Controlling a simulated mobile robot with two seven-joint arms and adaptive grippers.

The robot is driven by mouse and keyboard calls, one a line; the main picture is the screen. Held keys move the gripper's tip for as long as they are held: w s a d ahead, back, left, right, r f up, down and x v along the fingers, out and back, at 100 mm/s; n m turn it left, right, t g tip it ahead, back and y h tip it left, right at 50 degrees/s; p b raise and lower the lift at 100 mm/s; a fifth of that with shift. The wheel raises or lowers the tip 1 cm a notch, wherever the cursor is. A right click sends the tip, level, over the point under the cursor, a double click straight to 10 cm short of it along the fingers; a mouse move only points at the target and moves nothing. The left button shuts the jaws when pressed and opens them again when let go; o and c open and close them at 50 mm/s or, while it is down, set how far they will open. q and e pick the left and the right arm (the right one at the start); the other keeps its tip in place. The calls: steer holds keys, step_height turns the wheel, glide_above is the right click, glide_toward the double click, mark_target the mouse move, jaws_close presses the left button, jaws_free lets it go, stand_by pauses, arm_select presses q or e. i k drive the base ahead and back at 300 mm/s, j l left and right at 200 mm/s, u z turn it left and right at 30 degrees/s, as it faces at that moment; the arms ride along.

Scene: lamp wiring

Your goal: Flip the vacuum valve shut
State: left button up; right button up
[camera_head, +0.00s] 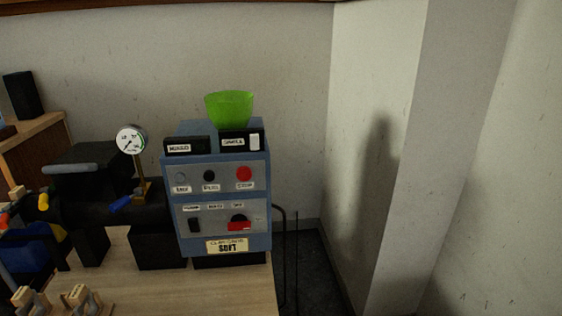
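A small blue lever (120,204) sits at the foot of a brass stem, on the right part of a black machine (95,213). It looks like the vacuum valve handle, and it slants slightly down to the left. A round white dial gauge (131,140) stands on top of the stem. Its needle is too small to read surely. Whether the valve is open or shut I cannot tell. Neither of my grippers is in view.
A blue-grey control box (216,184) with knobs, a red button and labels stands right of the machine, with a green bowl (229,109) on top. Wooden pieces (78,296) lie at the front left of the wooden table (200,296). Bare table lies in front of the box.

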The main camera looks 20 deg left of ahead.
mark_target(122, 202)
steer(key=u, duration=1.75)
